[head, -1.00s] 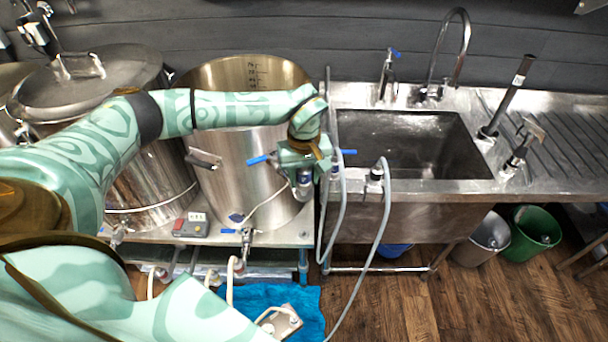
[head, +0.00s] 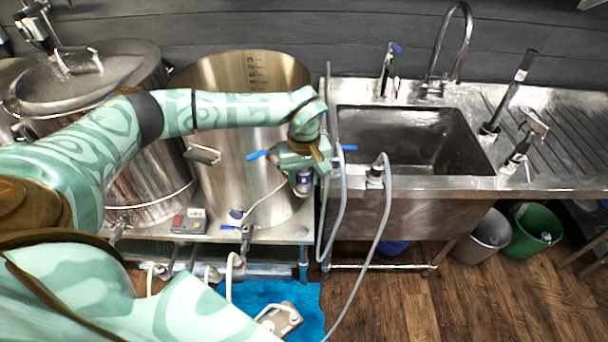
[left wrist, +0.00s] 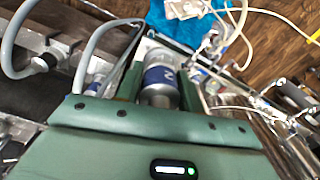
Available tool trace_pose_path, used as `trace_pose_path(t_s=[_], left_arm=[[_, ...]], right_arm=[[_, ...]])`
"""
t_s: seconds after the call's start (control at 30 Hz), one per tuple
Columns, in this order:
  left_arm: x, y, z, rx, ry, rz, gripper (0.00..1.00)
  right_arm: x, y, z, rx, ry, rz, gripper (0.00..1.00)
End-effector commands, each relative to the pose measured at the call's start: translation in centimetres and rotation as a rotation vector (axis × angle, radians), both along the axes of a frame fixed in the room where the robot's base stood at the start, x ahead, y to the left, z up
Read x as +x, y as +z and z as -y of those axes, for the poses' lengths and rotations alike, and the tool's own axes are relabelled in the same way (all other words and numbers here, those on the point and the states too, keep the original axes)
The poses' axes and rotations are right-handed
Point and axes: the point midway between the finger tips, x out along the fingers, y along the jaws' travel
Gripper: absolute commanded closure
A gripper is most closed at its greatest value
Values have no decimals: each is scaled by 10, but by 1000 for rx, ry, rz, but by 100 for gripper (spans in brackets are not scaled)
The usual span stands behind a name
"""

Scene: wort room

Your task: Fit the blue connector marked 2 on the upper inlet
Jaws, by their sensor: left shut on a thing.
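My left gripper (head: 304,186) hangs in front of the tall open kettle's right side, near the sink's left edge. It is shut on a silver connector with a blue band marked 2 (left wrist: 160,80), seen between the fingers in the left wrist view. In the head view the connector shows small below the gripper body. I cannot single out the upper inlet; pipe fittings (head: 236,264) sit low on the stand below the kettle, partly hidden. My right gripper is not in view.
Grey hoses (head: 384,225) hang at the sink (head: 440,186) front, close to the right of my left gripper. The open kettle (head: 235,150) is just behind it. A blue cloth (head: 305,300) with a pale metal object (head: 282,318) lies below. Buckets (head: 535,230) stand at right.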

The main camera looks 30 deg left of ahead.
Motion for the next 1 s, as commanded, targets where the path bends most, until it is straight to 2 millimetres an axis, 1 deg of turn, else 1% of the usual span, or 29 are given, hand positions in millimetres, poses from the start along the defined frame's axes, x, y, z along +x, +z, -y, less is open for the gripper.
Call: trace_pose_path(t_s=[0.27, 0.3, 0.33, 0.37, 0.63, 0.73, 0.87, 0.97, 1.0], left_arm=[[0, -6, 0, 0, 0, 0, 89], [0, -5, 0, -1, 0, 1, 51], [0, -5, 0, -1, 0, 1, 43], [0, -5, 0, -1, 0, 1, 37], [0, -5, 0, 0, 0, 0, 37], [0, 2, 0, -1, -1, 2, 37], [1, 25, 0, -1, -1, 5, 37], [1, 52, 0, 0, -2, 7, 37], [1, 64, 0, -1, -1, 6, 37]], right_arm=[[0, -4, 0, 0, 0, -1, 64], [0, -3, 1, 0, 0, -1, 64], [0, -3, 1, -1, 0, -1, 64], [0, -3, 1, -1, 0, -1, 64], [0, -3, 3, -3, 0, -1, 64], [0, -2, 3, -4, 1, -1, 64], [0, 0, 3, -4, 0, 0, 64], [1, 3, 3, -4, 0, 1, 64], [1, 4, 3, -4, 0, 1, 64]])
